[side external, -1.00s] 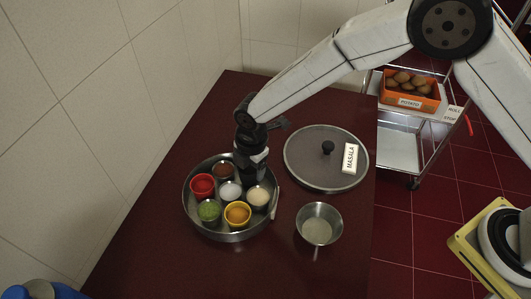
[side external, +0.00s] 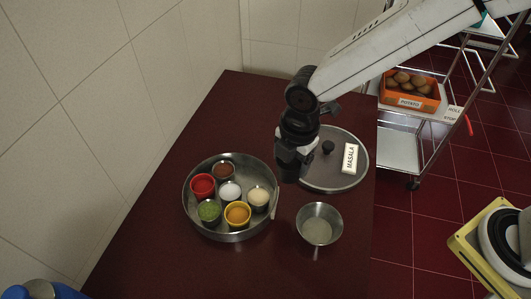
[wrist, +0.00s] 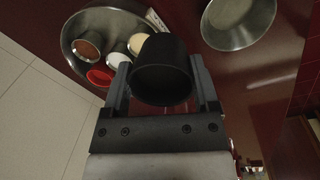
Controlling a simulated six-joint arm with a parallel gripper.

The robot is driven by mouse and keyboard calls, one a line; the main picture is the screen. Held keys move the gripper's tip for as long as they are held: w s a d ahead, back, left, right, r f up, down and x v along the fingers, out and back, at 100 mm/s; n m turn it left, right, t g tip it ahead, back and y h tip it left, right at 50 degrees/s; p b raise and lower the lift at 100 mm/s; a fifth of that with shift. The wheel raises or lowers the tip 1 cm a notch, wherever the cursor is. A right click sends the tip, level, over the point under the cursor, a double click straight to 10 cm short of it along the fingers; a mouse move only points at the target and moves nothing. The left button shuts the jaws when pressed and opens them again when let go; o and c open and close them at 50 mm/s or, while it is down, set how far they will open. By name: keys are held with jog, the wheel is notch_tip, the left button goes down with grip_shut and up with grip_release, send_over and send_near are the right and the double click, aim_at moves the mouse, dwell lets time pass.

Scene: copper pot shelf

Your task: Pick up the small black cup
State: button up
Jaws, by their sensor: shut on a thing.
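The small black cup (wrist: 162,70) is between the two fingers of my gripper (wrist: 161,90) in the wrist view, its round rim facing the camera. My gripper is shut on it. In the side external view my gripper (side external: 291,160) points down above the red table, between the round spice tray and the lid. The dark cup is hard to tell from the dark fingers there. It appears held clear of the table and of the tray.
The steel tray (side external: 238,237) holds several small spice cups. A steel bowl (side external: 320,228) stands in front of my gripper. The lid (side external: 330,180) with a MASALA label (side external: 350,158) lies behind. The table's front area (side external: 170,260) is clear. A wall borders the left.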

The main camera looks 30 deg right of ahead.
jog(key=shift+s+d+r, duration=0.25)
jog(key=shift+s, duration=0.3)
jog(key=shift+s+d+r, duration=0.3)
jog(key=shift+s, duration=0.2)
jog(key=shift+s+d+r, duration=0.25)
jog(key=shift+s, duration=0.3)
jog(key=w+d+f+m, duration=0.1)
jog(key=w+d+m, duration=0.2)
jog(key=d+m, duration=0.7)
jog(key=w+d+f+m+g+h, duration=0.1)
jog(key=w+d+m, duration=0.3)
jog(key=d+m, duration=0.7)
jog(key=shift+d+f+m, duration=0.2)
jog(key=shift+f+m, duration=0.05)
jog(key=shift+m, duration=0.35)
jog(key=shift+w, duration=0.1)
